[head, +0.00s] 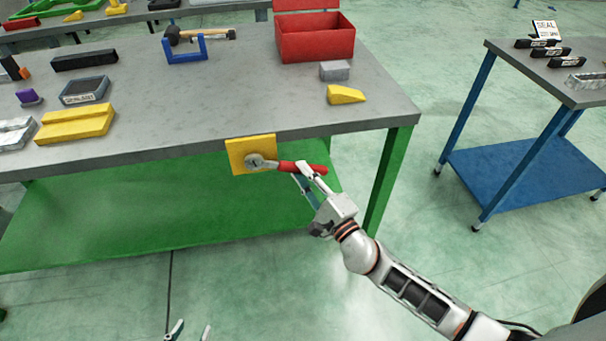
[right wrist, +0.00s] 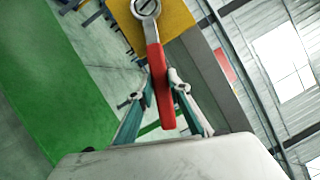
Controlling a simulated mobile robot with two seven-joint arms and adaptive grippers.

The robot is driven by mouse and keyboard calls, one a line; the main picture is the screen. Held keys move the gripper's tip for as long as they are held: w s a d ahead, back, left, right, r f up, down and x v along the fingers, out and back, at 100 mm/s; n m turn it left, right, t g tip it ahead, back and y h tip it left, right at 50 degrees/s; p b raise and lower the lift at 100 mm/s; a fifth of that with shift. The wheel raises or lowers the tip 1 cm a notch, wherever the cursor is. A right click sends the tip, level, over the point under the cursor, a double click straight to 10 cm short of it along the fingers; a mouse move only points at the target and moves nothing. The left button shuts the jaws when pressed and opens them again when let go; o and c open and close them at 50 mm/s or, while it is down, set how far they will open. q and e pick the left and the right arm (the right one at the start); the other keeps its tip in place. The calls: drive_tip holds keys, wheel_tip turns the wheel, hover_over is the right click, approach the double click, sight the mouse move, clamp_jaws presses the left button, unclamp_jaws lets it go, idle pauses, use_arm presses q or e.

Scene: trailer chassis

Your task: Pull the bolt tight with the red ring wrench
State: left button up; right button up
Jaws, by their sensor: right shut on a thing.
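The red ring wrench (head: 308,167) has a red handle and a grey ring end. Its ring is at the bolt (head: 255,161) on the yellow plate (head: 238,157), on the front edge of the workbench. My right gripper (head: 302,170) is shut on the red handle. In the right wrist view the handle of the wrench (right wrist: 160,85) runs between the fingers of my right gripper (right wrist: 162,88), and the ring surrounds the bolt head (right wrist: 146,6) on the yellow plate (right wrist: 172,18). My left gripper (head: 190,331) shows only its fingertips at the bottom edge, apart and with nothing visible between them.
The grey workbench (head: 220,100) with green legs holds a red toolbox (head: 315,42), a yellow wedge (head: 345,95), a blue bracket (head: 185,50) and several blocks. A blue-legged table (head: 520,170) stands at the right. The floor between them is free.

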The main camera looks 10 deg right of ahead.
drive_tip(key=shift+r, duration=0.1)
clamp_jaws()
drive_tip(key=shift+a+f+m+b, duration=0.25)
drive_tip(key=shift+f+m+b, duration=0.35)
drive_tip(key=shift+b, duration=0.55)
use_arm(q)
drive_tip(key=f, duration=0.1)
drive_tip(key=s+f, duration=0.1)
drive_tip(key=f, duration=0.1)
drive_tip(key=shift+s+f, duration=0.2)
drive_tip(key=shift+f, duration=0.05)
use_arm(e)
drive_tip(key=shift+r, duration=0.1)
use_arm(q)
drive_tip(key=shift+w+r, duration=0.2)
drive_tip(key=shift+r, duration=0.2)
use_arm(e)
drive_tip(key=shift+r, duration=0.2)
use_arm(q)
drive_tip(key=shift+w+r+p, duration=0.4)
drive_tip(key=shift+r+p, duration=0.35)
drive_tip(key=shift+r, duration=0.05)
use_arm(e)
drive_tip(key=shift+d+r+n, duration=0.1)
drive_tip(key=shift+d+n, duration=0.05)
drive_tip(key=shift+n, duration=0.25)
